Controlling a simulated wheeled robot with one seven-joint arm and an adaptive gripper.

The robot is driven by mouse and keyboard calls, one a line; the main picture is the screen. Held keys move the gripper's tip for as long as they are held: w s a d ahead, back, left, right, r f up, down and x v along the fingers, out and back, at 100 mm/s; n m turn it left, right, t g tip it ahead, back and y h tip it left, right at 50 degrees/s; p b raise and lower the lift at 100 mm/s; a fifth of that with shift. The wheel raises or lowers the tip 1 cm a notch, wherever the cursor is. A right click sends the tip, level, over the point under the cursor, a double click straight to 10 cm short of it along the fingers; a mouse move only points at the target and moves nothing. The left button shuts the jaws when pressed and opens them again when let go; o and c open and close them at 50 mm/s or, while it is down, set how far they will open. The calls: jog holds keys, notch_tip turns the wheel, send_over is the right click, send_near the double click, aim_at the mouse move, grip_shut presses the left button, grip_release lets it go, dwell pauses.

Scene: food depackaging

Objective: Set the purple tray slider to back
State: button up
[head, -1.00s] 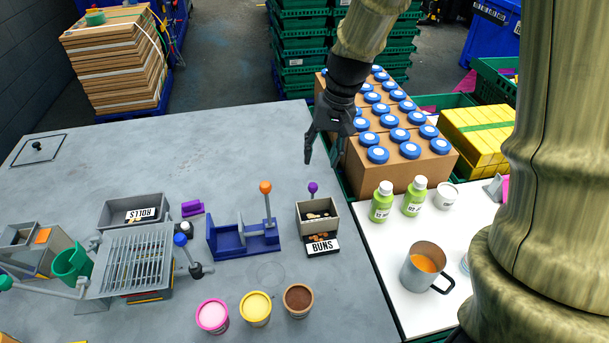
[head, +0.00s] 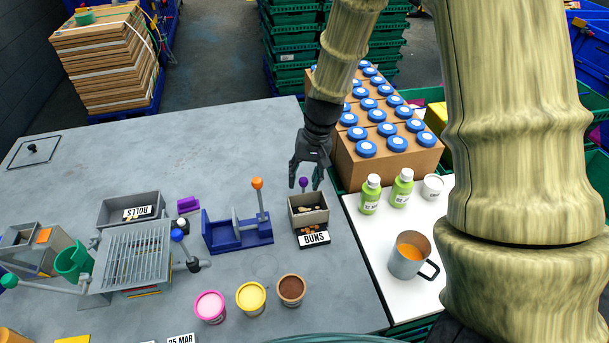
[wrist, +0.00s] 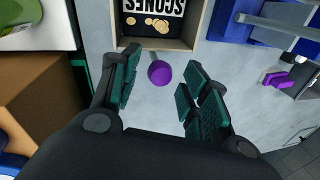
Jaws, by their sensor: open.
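The purple slider knob (head: 303,182) stands at the far side of the small grey tray (head: 309,218), above its back edge in the head view. The wrist view shows the knob (wrist: 159,73) as a round purple ball just outside the tray wall (wrist: 150,43). My gripper (head: 304,186) is open and points down over the knob. In the wrist view my gripper's fingers (wrist: 160,84) are spread on either side of the knob, with gaps on both sides.
A blue fixture (head: 236,237) with an orange-topped lever stands to the left. Boxes with blue-lidded jars (head: 385,165) stand close on the right. The grey table (head: 220,150) behind the fixture is clear.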

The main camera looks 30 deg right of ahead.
jog(key=shift+s, duration=0.25)
jog(key=shift+w+f, duration=0.1)
jog(key=shift+w, duration=0.05)
jog(key=shift+c, duration=0.3)
grip_shut()
jog(key=w+d, duration=0.1)
jog(key=w, duration=0.5)
jog(key=shift+w+d+p, duration=0.15)
jog(key=shift+d+p, duration=0.15)
jog(key=shift+p, duration=0.15)
jog(key=shift+o, duration=0.3)
grip_release()
